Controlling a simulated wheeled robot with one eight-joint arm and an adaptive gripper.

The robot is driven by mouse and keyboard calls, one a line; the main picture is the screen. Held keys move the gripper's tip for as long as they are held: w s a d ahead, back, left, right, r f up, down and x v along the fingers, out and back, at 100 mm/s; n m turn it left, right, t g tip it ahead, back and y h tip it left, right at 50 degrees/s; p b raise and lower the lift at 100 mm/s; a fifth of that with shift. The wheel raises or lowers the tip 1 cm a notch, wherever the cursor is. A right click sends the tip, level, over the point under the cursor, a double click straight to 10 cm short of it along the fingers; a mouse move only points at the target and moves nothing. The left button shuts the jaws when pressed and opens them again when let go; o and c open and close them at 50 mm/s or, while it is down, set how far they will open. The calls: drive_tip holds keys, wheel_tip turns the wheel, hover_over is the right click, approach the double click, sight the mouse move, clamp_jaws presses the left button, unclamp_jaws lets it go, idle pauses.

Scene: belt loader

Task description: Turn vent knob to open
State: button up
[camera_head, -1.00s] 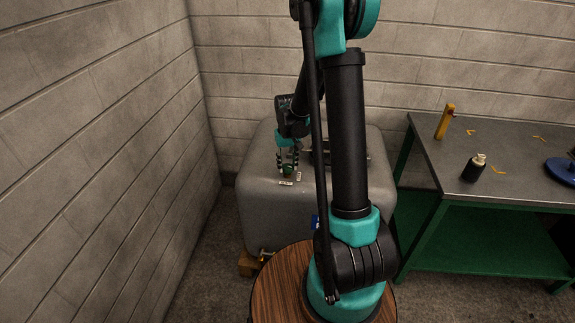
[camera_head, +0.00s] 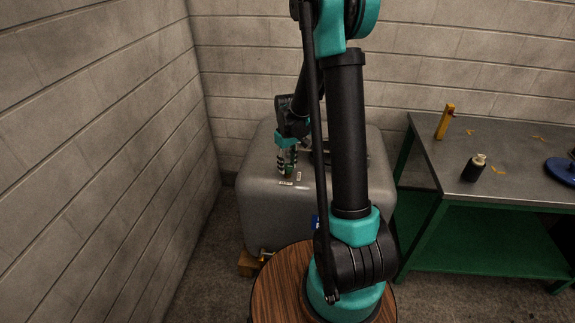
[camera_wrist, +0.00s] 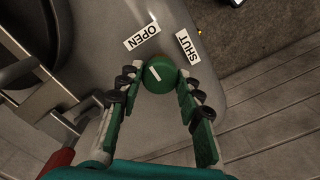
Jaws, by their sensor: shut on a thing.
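The vent knob (camera_wrist: 158,74) is a round green knob with a white line, on the top of a grey tank (camera_head: 252,192). Its line slants, with its upper end leaning toward the OPEN label (camera_wrist: 142,38). The SHUT label (camera_wrist: 188,46) is to the upper right of the knob. My gripper (camera_wrist: 158,80) is shut on the knob, one finger on each side. In the head view my gripper (camera_head: 286,168) reaches down to the tank top and the knob is hidden by the fingers.
Metal latch-like hardware with a red handle (camera_wrist: 57,160) is at the left of the wrist view. A green workbench (camera_head: 500,203) stands at the right with a dark bottle (camera_head: 473,170) and a yellow object (camera_head: 445,122). A block wall (camera_head: 90,120) is on the left.

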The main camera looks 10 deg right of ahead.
sight(288, 166)
drive_tip(key=o, duration=1.2)
drive_tip(key=shift+c, duration=0.2)
wheel_tip(288, 166, up, 12)
drive_tip(key=s+d+f+m+t, duration=0.2)
drive_tip(key=s, duration=0.9)
drive_tip(key=s+d+f+m+t, duration=0.2)
drive_tip(key=s+f+m, duration=0.1)
drive_tip(key=s, duration=0.8)
drive_tip(key=shift+m, duration=0.3)
